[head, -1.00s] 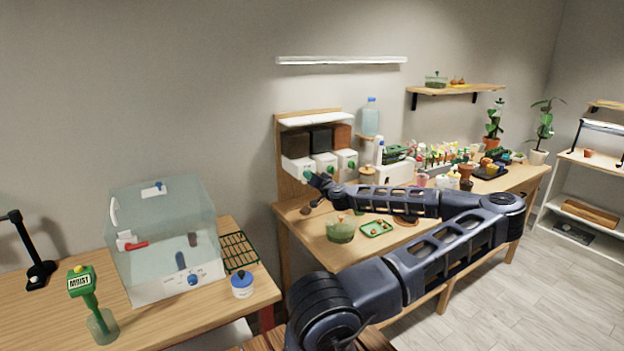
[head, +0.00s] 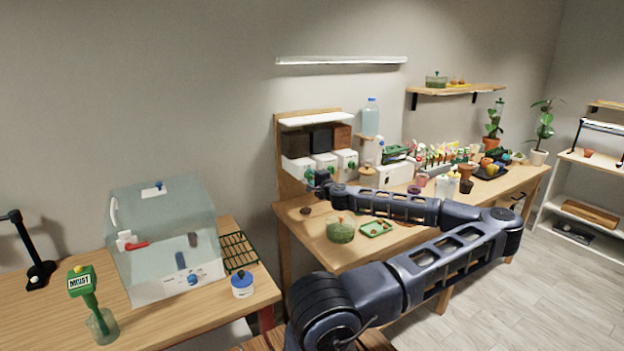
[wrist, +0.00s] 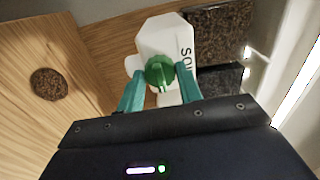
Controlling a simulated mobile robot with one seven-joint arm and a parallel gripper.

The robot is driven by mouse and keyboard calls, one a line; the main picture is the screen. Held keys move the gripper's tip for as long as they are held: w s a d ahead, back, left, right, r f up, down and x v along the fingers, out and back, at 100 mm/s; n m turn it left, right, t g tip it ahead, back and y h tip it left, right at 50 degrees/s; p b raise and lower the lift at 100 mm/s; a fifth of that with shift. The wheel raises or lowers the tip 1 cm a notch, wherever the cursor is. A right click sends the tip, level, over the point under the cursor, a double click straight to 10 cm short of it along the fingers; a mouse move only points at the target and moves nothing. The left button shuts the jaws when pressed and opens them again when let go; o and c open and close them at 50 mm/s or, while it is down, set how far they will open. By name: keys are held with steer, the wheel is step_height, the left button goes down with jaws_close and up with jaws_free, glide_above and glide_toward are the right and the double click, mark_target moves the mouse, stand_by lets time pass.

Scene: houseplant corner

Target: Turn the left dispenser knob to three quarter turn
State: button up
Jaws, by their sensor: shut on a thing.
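Three white dispensers stand in a row under a white shelf in the head view. The left dispenser (head: 294,168) has a green left knob (head: 309,175) at its front, partly hidden by my gripper (head: 316,178). In the wrist view, the green knob (wrist: 159,71) sits on a white dispenser front (wrist: 165,38) with partly visible dark lettering. The teal fingers of my gripper (wrist: 160,76) are shut on the knob, one at each side. The knob's raised grip bar runs roughly up and down in the wrist view. I cannot read its setting.
The middle dispenser (head: 325,162) and right dispenser (head: 347,160) stand close to the right. Below are a brown round lump (head: 305,210), a green bowl (head: 340,230) and a green tray (head: 376,228). A clear-lidded box (head: 165,240) stands on the nearer left table.

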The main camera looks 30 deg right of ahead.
steer(key=m, duration=0.4)
steer(key=shift+m, duration=0.3)
steer(key=m, duration=0.3)
steer(key=shift+m, duration=0.4)
steer(key=m, duration=1.3)
steer(key=shift+m, duration=0.3)
steer(key=m, duration=0.4)
steer(key=shift+f, duration=0.1)
steer(key=m, duration=0.5)
steer(key=shift+m, duration=1.7)
